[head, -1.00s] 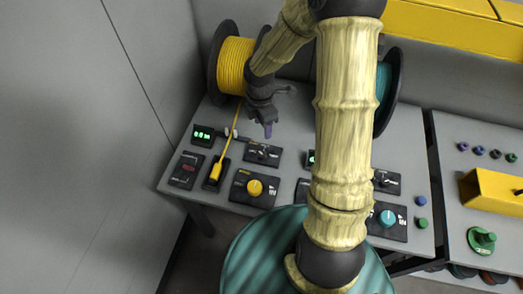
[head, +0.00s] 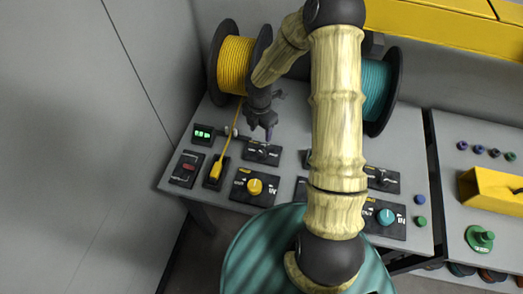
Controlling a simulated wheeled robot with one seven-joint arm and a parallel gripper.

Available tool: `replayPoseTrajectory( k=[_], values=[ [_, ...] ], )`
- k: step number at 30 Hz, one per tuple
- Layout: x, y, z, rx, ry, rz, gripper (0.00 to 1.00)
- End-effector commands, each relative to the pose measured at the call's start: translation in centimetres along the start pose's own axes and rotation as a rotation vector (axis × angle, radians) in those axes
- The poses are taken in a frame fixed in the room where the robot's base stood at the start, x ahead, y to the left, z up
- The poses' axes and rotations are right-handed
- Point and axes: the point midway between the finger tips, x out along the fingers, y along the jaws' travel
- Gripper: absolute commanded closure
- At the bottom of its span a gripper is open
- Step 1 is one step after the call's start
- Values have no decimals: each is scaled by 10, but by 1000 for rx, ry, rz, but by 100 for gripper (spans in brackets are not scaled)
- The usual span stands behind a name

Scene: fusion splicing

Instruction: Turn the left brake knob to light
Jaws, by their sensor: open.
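On the left half of the bench, a black panel carries a round yellow knob (head: 255,187) with a white pointer mark. Behind it, a smaller black panel (head: 262,153) has a dark control on top; its markings are too small to read, so I cannot tell which of the two is the brake. My gripper (head: 267,136) is open and points down just above the back edge of the smaller panel. It appears empty and apart from the yellow knob. Whether a fingertip touches the dark control cannot be told.
A yellow spool (head: 236,65) stands behind left, its line running down to a yellow connector (head: 216,169). A green display (head: 203,134) and a red-button box (head: 187,169) are at left. A teal spool (head: 377,88) and teal knob (head: 386,217) are right. My arm hides the bench middle.

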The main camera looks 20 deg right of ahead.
Motion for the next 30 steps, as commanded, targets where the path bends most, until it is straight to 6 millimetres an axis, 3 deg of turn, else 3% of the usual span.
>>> replayPoseTrajectory(
  k=[18,24,30],
  values=[
    [108,0,-1,-1,0,-2,48],
    [126,0,0,-1,-1,0,48],
    [128,0,0,0,-2,1,48]
  ],
)
